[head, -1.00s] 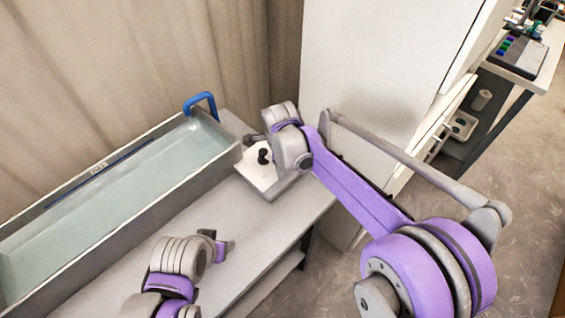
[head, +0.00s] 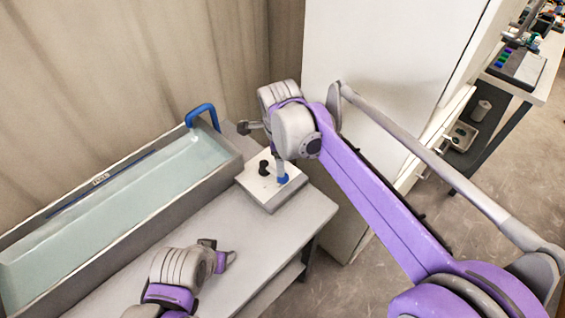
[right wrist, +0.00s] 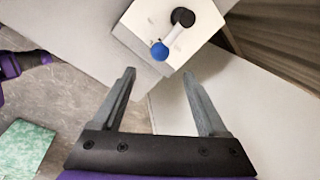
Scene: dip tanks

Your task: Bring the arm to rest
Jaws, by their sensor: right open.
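My right arm (head: 375,205) reaches in from the right, bent, with its wrist over the far end of the bench. In the right wrist view my right gripper (right wrist: 159,75) is open with nothing between its fingers. Ahead of it, apart, is a white box (right wrist: 150,18) with a black knob and a blue-tipped lever (right wrist: 160,51). The box also shows in the head view (head: 262,190), partly below my right wrist. My left gripper (head: 228,258) is low over the bench's near part; its jaw opening is not clear.
A long tank (head: 75,258) of pale liquid with a blue handle (head: 203,112) lies along the curtain. A white cabinet (head: 385,65) stands close behind my right arm. Open floor (head: 505,205) lies to the right.

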